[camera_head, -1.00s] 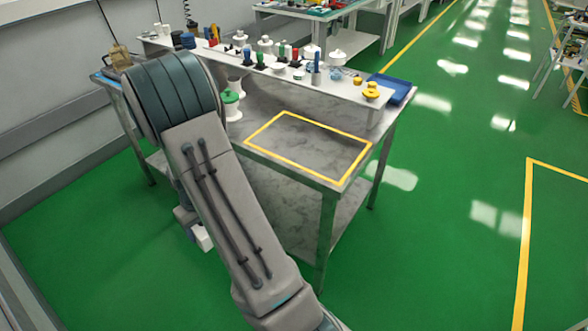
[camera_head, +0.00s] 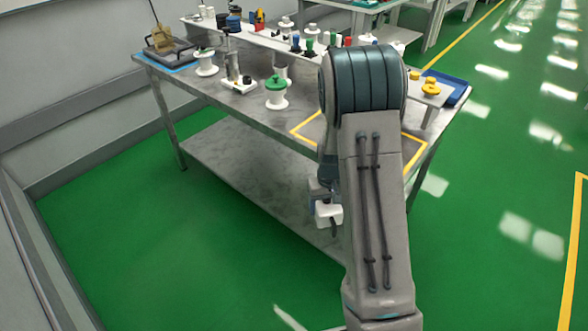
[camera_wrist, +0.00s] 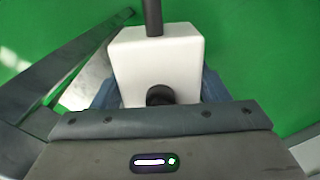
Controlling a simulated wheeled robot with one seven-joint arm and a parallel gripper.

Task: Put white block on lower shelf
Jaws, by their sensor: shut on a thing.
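A white block (camera_wrist: 158,62) with a dark rod at its far end and a dark round part at its near end fills the middle of the wrist view. My gripper (camera_wrist: 158,86) is shut on it, with a blue finger on either side. In the head view the white block (camera_head: 328,214) hangs below my forearm at the table's front side, partly hidden by my arm. The grey lower shelf (camera_head: 235,155) is under the table, below the tabletop. I cannot tell whether the block is over the shelf's edge or in front of it.
The metal table (camera_head: 220,92) carries white spools, green-topped parts and a raised white rack of small items. A blue tray (camera_head: 450,88) is at its right end. A yellow-outlined area (camera_head: 305,125) is partly behind my arm. Green floor (camera_head: 170,235) in front is clear.

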